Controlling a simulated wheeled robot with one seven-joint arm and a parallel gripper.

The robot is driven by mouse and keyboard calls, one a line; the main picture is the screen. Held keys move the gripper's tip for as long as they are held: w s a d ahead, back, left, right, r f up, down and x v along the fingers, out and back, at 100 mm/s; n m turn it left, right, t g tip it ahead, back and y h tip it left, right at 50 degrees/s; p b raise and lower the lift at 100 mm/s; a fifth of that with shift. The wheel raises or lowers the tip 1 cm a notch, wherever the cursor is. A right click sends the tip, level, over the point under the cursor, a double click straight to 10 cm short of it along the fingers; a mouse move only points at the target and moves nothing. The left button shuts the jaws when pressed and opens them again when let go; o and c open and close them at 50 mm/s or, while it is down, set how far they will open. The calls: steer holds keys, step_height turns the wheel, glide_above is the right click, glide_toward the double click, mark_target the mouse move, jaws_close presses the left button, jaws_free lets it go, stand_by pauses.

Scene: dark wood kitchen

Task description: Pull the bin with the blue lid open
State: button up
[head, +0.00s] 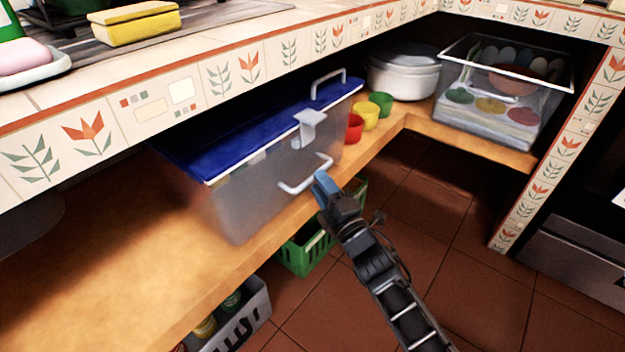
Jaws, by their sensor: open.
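The bin (255,195) is a translucent box with a blue lid (255,128), on the wooden shelf under the tiled counter. The lid lies flat on the box. A pale latch (310,128) sits at the front edge of the lid. A white handle (308,176) sticks out from the front face below it, and another white handle (328,80) stands on the lid.
Red, yellow and green cups (367,115) stand right of the bin. A white pot (403,72) and a clear bin (500,92) are in the corner. A green crate (305,250) and a grey crate (240,315) sit below the shelf. Floor (480,270) at right is clear.

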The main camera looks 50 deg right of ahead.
steer(key=shift+x, duration=1.95)
steer(key=shift+c, duration=0.4)
jaws_close()
